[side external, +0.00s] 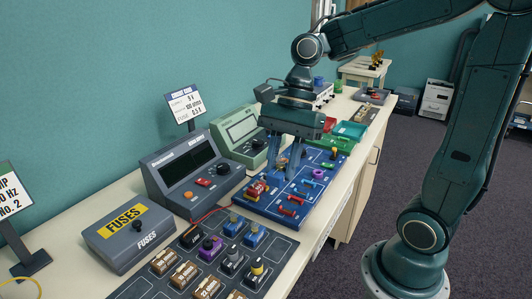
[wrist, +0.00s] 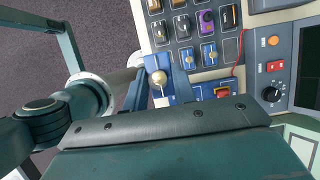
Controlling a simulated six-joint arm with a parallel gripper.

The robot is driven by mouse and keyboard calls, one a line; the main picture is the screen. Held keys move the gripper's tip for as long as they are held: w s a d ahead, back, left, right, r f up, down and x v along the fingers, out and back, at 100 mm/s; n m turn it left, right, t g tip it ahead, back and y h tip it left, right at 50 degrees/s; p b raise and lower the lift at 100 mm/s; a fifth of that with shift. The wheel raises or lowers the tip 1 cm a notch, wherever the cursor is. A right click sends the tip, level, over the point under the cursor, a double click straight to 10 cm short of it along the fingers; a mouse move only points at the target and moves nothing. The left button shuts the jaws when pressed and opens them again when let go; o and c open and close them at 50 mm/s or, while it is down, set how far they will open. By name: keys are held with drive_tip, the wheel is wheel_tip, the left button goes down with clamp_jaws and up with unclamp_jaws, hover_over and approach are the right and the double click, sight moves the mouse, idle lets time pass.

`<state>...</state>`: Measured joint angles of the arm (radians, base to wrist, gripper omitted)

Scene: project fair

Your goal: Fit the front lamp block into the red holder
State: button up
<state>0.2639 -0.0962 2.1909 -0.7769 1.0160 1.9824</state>
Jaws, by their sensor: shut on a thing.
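My gripper (side external: 290,158) is low over the far-middle part of the blue board (side external: 240,209). In the wrist view, my gripper (wrist: 158,82) has its two blue-grey fingers on either side of a lamp block (wrist: 158,77), with a round gold-coloured top. It is shut on this block, whose lower part is mostly hidden. In the side view the fingers hide the block, and I cannot tell if it touches the board. Several red parts sit on the board, among them a red block (side external: 257,187), also in the wrist view (wrist: 222,92). I cannot tell which is the red holder.
A grey meter box (side external: 190,172), a green instrument (side external: 240,135) and a fuse box (side external: 128,232) stand along the wall side.

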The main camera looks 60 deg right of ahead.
drive_tip(key=w+d+f, duration=0.3)
drive_tip(key=d+f, duration=0.6)
drive_tip(key=d, duration=0.4)
drive_tip(key=shift+w+f, duration=0.2)
drive_tip(key=shift+f, duration=0.05)
drive_tip(key=shift+f, duration=0.1)
drive_tip(key=shift+f, duration=3.6)
drive_tip(key=shift+f, duration=0.7)
drive_tip(key=o, duration=1.5)
drive_tip(key=shift+o, duration=0.2)
